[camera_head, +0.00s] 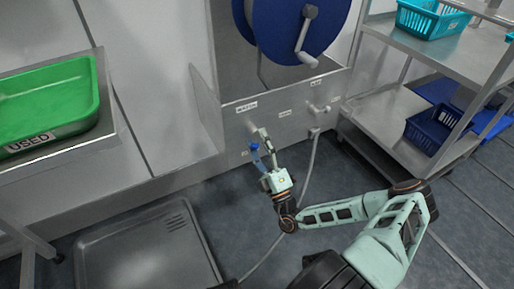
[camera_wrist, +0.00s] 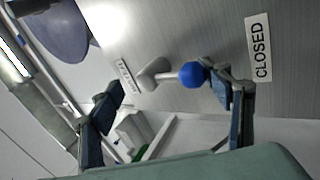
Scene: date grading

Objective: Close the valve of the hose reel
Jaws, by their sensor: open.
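The valve lever is in the wrist view, with a grey hub (camera_wrist: 154,73), a short pale rod and a blue ball knob (camera_wrist: 193,75). The rod points from the hub toward the side with the CLOSED label (camera_wrist: 260,48). My gripper (camera_wrist: 170,103) is open; the knob appears between its fingers, close to the right one, and I cannot tell whether they touch. In the head view my gripper (camera_head: 262,148) is at the metal panel (camera_head: 235,125) below the hose reel (camera_head: 292,28); it partly hides the valve there.
A shelf rack (camera_head: 395,125) with baskets stands to the right. A green bin (camera_head: 45,98) marked USED is on a table at the left. A grey floor tray (camera_head: 145,250) lies at lower left. A hose (camera_head: 308,165) hangs right of my gripper.

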